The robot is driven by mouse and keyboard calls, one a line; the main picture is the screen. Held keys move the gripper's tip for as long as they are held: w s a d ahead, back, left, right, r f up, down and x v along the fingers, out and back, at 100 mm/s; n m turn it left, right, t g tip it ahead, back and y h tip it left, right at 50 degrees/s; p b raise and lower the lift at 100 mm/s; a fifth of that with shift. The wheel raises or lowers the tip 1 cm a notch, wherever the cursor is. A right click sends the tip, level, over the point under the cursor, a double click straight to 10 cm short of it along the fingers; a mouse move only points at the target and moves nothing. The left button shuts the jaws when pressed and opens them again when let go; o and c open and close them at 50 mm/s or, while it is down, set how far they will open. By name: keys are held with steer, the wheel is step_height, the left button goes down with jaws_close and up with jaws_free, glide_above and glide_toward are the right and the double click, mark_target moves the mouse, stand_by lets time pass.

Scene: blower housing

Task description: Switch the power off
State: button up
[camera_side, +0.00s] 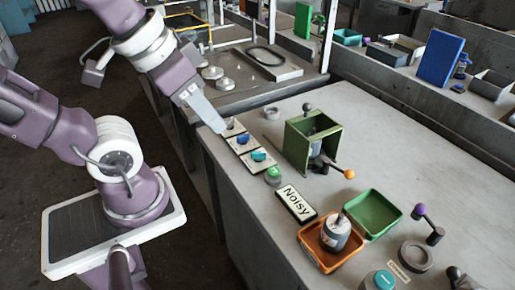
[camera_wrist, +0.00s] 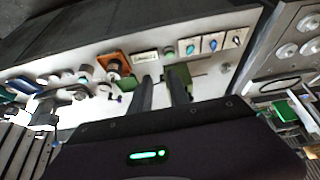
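Three switch plates stand in a row on the bench's left edge in the side view: one at the far end (camera_side: 235,128) with a small pale knob, a middle one with a blue knob (camera_side: 243,139), and a near one with a teal-blue knob (camera_side: 258,157). They also show in the wrist view, where the middle knob is blue (camera_wrist: 213,44). I cannot read which one is power. My gripper (camera_side: 222,129) is close to the far plate in the side view; contact is unclear. In the wrist view its two fingers (camera_wrist: 161,76) are apart with nothing visibly held.
A green open box (camera_side: 298,150) stands right of the plates, beside an orange-ended lever (camera_side: 348,174). A round green button (camera_side: 273,174), a "Noisy" sign (camera_side: 295,203), an orange tray (camera_side: 316,262) and a green tray (camera_side: 390,222) sit nearer.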

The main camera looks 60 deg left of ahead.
steer(key=shift+o, duration=0.2)
steer(key=w+a+f+n+g, duration=0.2)
steer(key=w+f, duration=0.1)
steer(key=w, duration=0.4)
steer(key=shift+w, duration=0.2)
steer(key=n+g, duration=0.3)
steer(key=n, duration=0.2)
glide_toward(258, 152)
steer(key=f, duration=0.5)
steer(key=shift+w, duration=0.25)
steer(key=shift+a+f, duration=0.1)
steer(key=shift+f, duration=0.35)
step_height(258, 152, down, 2)
steer(key=shift+s+f, duration=0.1)
steer(key=shift+s, duration=0.1)
steer(key=m, duration=0.3)
steer(key=shift+m, duration=0.3)
steer(key=m, duration=1)
steer(key=shift+f+m, duration=0.4)
steer(key=shift+w+f, duration=0.15)
steer(key=shift+f, duration=0.15)
